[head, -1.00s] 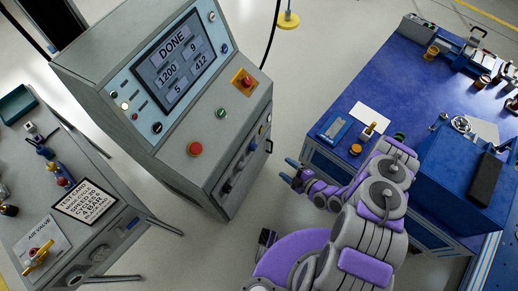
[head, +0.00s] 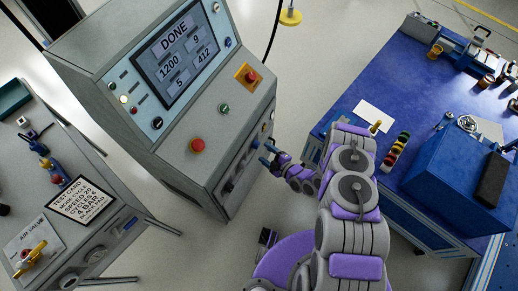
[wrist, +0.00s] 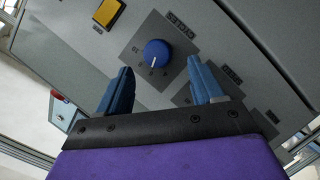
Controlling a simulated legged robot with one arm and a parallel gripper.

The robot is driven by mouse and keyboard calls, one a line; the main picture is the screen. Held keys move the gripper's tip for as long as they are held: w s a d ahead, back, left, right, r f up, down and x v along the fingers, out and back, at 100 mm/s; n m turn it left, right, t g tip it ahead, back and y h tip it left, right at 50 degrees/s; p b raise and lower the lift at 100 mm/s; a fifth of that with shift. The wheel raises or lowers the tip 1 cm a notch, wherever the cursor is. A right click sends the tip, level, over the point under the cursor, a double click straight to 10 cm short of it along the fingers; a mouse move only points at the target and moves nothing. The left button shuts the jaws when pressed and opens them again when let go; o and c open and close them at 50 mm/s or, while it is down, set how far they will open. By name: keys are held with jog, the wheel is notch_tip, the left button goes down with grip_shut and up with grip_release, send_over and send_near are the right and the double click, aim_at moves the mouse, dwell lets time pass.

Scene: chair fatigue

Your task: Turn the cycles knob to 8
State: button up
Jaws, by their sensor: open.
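The cycles knob (wrist: 157,53) is a round blue dial on a grey plate labelled CYCLES in the wrist view. A pale pointer mark shows on its lower side, with small numbers around it; I cannot tell which one it points to. My gripper (wrist: 162,85) is open, one blue finger on each side and a little below the knob in the picture. I see no contact with it. In the head view my gripper (head: 269,156) is at the lower front panel of the grey console (head: 165,150).
The console screen (head: 175,52) reads DONE, with 1200, 9, 5 and 412. Red buttons (head: 197,146) sit on its sloped top. A test card (head: 82,200) and air valve (head: 30,255) are on the left bench. A blue workbench (head: 385,85) stands right.

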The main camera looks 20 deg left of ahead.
aim_at(258, 147)
jog(key=x, duration=0.2)
jog(key=b+x, duration=0.1)
jog(key=shift+w+a+f, duration=0.1)
jog(key=shift+w+a, duration=0.1)
jog(key=shift+w, duration=0.2)
jog(key=shift+w+a+f, duration=0.1)
jog(key=shift+w+a, duration=0.05)
jog(key=shift+a, duration=0.35)
jog(key=shift+a, duration=0.1)
jog(key=shift+c, duration=0.2)
jog(key=shift+d, duration=0.25)
jog(key=c, duration=1)
